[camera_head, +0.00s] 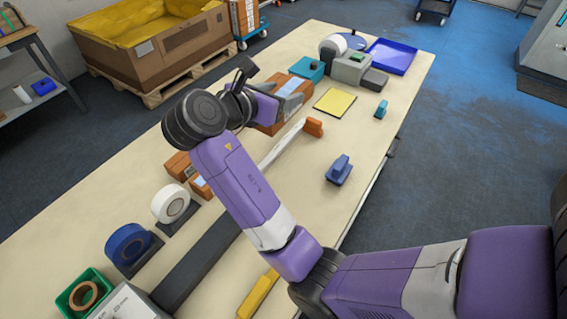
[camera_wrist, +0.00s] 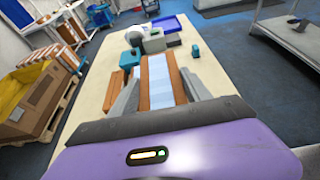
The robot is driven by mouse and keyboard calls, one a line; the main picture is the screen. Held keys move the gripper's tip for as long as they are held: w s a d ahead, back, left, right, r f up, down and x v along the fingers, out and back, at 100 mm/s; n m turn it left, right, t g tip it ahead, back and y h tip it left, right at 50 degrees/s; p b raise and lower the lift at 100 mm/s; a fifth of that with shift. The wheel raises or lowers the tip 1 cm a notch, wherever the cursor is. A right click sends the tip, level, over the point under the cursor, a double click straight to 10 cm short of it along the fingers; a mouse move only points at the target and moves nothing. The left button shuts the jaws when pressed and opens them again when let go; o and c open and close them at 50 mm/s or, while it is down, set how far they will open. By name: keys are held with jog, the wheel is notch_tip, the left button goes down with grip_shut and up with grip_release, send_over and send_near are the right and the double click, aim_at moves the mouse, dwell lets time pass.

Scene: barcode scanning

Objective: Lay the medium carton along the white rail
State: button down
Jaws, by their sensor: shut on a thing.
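My gripper (camera_head: 284,101) is shut on a brown carton (camera_head: 291,84) with a pale label, over the far half of the table. In the wrist view the carton (camera_wrist: 160,82) lies between the two fingers (camera_wrist: 160,98), label facing up. I take it for the medium carton, though its size is hard to compare. The white rail (camera_head: 281,148) lies on the table on the near side of the gripper, with an orange block (camera_head: 314,127) at its far end. The carton appears apart from the rail. My arm hides part of the rail's near end, and the carton's underside is hidden.
Other brown cartons (camera_head: 180,166) sit left of my arm. A yellow pad (camera_head: 335,102), teal box (camera_head: 307,69), grey device (camera_head: 350,68) and blue tray (camera_head: 392,57) occupy the far end. A blue block (camera_head: 339,170) stands right of the rail, with bare tabletop between.

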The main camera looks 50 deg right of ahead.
jog(key=shift+s+a+r, duration=0.15)
jog(key=shift+s+r, duration=0.1)
jog(key=shift+s, duration=0.15)
jog(key=shift+s+f, duration=0.15)
jog(key=shift+f, duration=0.1)
notch_tip(320, 180, down, 19)
jog(key=shift+f+b, duration=0.2)
jog(key=shift+b, duration=0.45)
jog(key=shift+f, duration=0.15)
jog(key=shift+c, duration=2.4)
grip_release()
jog(key=v, duration=1.2)
jog(key=shift+r+b, duration=0.3)
